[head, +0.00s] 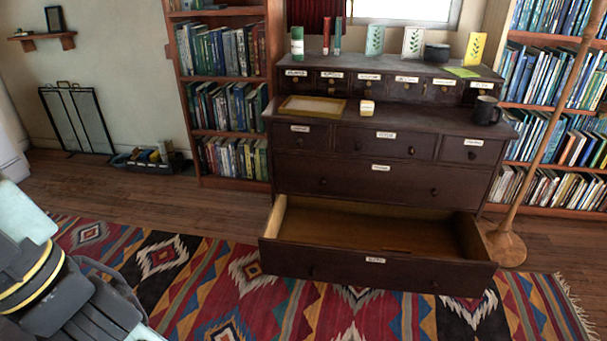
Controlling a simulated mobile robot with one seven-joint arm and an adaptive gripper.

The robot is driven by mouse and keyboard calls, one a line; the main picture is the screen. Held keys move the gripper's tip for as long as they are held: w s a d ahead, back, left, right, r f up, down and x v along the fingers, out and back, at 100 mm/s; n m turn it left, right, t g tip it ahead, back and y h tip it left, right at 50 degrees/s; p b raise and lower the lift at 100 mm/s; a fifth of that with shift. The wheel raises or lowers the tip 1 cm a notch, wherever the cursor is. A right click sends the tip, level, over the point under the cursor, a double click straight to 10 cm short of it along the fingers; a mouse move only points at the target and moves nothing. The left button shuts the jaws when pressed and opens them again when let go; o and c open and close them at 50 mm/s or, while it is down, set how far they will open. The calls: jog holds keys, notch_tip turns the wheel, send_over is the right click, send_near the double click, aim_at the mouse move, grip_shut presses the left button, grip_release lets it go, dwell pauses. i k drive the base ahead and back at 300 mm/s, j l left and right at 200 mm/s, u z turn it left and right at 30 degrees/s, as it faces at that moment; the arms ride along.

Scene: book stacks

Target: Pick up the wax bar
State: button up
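No thing in view is clearly marked as the wax bar. A small cream block with a yellowish band (367,107) sits on the lower top of the dark dresser (420,125), right of a shallow tray; I cannot tell whether it is the wax bar. A slim red stick (326,36) and a slim green stick (338,36) stand upright on the dresser's raised back part. My gripper (125,310) is at the bottom left, well apart from the dresser and partly cut off by the frame. Its fingers do not show clearly enough to tell open from shut.
The dresser's bottom drawer (375,275) is pulled out over the patterned rug (205,275). A shallow yellow-edged tray (285,106) and a dark mug (486,111) stand on the dresser. A wooden pole with a round base (506,248) stands at right. Bookshelves flank the dresser.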

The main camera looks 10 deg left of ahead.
aim_at(367, 107)
jog(key=i+l, duration=0.5)
jog(key=i, duration=0.15)
jog(key=i+l, duration=0.55)
jog(key=i, duration=0.15)
jog(key=i+l, duration=0.5)
jog(key=i, duration=0.15)
jog(key=j+u, duration=0.05)
